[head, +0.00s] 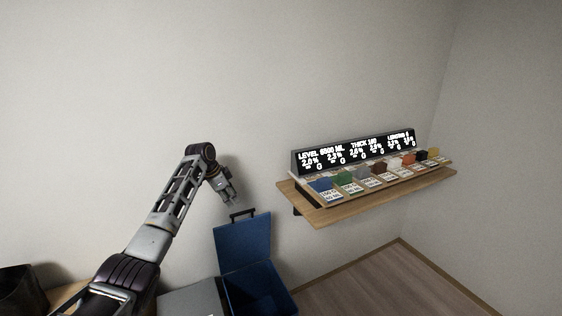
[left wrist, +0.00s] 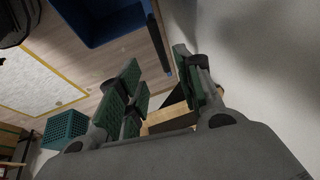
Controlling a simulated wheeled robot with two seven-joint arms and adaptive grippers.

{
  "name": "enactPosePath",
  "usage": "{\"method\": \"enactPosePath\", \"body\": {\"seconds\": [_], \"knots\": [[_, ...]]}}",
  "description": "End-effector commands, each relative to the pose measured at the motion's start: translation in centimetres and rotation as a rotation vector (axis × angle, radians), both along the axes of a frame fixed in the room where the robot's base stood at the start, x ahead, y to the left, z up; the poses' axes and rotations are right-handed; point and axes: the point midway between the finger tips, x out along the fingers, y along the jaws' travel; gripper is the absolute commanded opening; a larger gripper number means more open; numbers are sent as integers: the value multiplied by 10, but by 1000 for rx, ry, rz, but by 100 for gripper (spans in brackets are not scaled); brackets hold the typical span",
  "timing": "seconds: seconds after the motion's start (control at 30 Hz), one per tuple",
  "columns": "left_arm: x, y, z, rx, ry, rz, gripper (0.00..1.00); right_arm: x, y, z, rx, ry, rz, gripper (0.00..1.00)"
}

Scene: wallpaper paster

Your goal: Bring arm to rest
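My left arm reaches in from the lower left of the head view. My left gripper (head: 231,196) hangs in front of the wall, just above the raised lid of the blue box. In the left wrist view its green-padded fingers (left wrist: 162,85) stand apart with nothing between them, so the gripper is open and empty. My right gripper does not show in either view.
A blue box (head: 235,290) with its lid (head: 243,243) up stands below the gripper. A wooden shelf (head: 325,214) with a lit display (head: 355,150) and several coloured blocks is on the wall to the right. A teal basket (left wrist: 66,127) shows on the floor.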

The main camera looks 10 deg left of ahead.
Motion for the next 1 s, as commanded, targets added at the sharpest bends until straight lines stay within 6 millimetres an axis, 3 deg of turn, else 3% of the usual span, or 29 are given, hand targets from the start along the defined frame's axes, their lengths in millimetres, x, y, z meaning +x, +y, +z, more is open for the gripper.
{"method": "enactPosePath", "body": {"seconds": [0.37, 1.0], "knots": [[-22, -16, -44, 15, 26, 33, 35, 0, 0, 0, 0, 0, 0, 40], [-105, -55, -143, 39, 74, 151, 35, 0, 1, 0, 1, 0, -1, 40]]}}
